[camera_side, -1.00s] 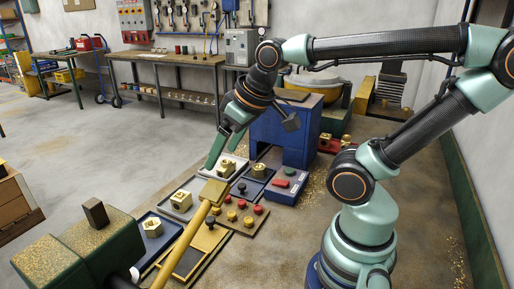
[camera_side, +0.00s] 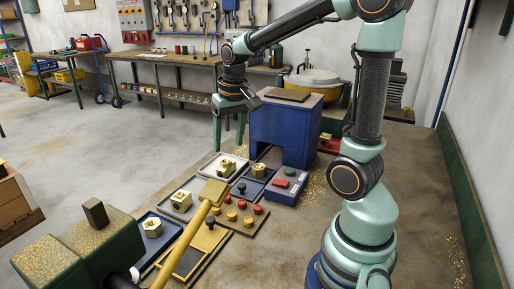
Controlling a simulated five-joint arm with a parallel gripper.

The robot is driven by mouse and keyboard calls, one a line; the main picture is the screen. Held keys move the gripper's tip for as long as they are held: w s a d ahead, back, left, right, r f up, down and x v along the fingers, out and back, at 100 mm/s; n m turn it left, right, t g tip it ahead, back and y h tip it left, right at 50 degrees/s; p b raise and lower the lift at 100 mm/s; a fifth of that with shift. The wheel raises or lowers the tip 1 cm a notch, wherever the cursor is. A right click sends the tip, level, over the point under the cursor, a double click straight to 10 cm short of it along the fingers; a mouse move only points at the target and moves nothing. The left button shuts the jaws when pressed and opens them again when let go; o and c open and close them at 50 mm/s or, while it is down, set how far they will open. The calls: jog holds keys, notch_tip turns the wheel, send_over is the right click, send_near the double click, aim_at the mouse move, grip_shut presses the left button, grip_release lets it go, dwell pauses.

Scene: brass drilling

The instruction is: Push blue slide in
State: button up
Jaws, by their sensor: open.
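A dark blue slide (camera_side: 268,173) lies at the foot of the blue machine housing (camera_side: 285,128). It carries a brass fitting (camera_side: 256,170) and has a black knob (camera_side: 242,187) at its near-left end. The slide's far end is close to the housing's opening; I cannot tell how far in it sits. My gripper (camera_side: 228,147) is open, fingers pointing down, left of the housing. In the picture it is above and behind a pale tray with a brass fitting (camera_side: 228,166). It appears empty and apart from the blue slide's knob.
A yellow slide (camera_side: 206,238) with its own black knob lies nearer, beside a panel of red and yellow buttons (camera_side: 247,222). A blue tray with a brass nut (camera_side: 152,228) and a grey tray (camera_side: 183,203) are on the left. A yellow bar crosses the foreground. Open floor lies left.

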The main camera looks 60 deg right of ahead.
aim_at(242, 185)
jog(key=w+d+f+m+g, duration=0.1)
jog(key=d+f+m+g, duration=0.15)
jog(key=d+f, duration=0.45)
jog(key=shift+m+t+y, duration=0.25)
jog(key=shift+m+y, duration=0.05)
jog(key=shift+m, duration=0.05)
jog(key=f, duration=1.1)
jog(key=shift+d, duration=0.2)
grip_shut()
dwell(0.5)
